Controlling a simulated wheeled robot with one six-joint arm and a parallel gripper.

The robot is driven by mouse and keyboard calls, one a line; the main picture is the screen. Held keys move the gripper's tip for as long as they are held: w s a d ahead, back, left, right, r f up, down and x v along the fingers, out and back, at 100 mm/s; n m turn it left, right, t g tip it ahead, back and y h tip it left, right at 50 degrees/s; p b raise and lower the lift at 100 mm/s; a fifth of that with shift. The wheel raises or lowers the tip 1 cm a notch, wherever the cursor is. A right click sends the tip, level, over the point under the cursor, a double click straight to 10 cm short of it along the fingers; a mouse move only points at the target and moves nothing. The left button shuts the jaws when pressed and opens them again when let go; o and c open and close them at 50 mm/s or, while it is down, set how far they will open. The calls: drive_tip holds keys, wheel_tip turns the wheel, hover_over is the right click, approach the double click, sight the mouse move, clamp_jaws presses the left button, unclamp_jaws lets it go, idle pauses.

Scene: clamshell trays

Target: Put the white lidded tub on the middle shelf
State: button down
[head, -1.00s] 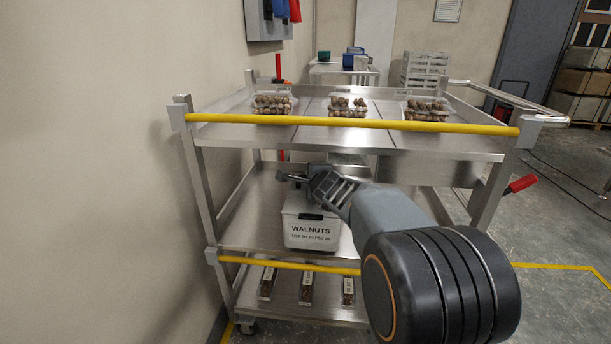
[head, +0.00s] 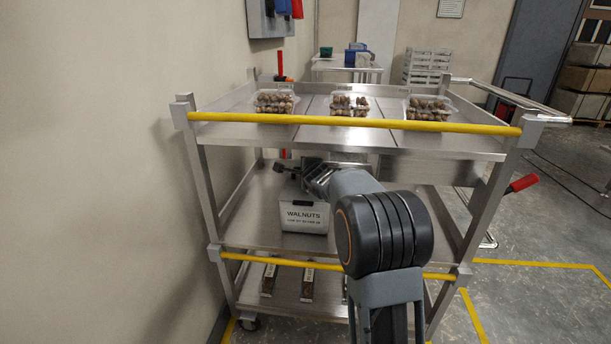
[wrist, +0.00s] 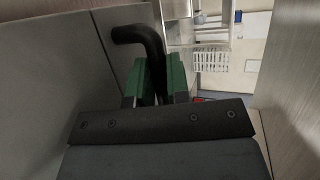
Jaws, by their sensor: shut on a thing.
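The white lidded tub (head: 305,217), marked WALNUTS, is upright over the middle shelf (head: 252,220) of a steel cart. I cannot tell whether its base touches the shelf or hangs just above it. My gripper (head: 308,178) is at the tub's top, under the upper shelf, and hides most of the lid. In the wrist view, the green pads of my gripper (wrist: 157,80) are closed around a black bent handle (wrist: 140,38). The tub's body is hidden in that view.
The upper shelf (head: 225,138) sits close above my gripper and carries several clear nut trays (head: 349,106). The middle shelf is clear left of the tub.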

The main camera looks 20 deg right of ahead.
drive_tip(key=c, duration=1.5)
unclamp_jaws()
drive_tip(key=shift+f, duration=0.2)
drive_tip(key=o, duration=0.4)
drive_tip(key=shift+s, duration=0.1)
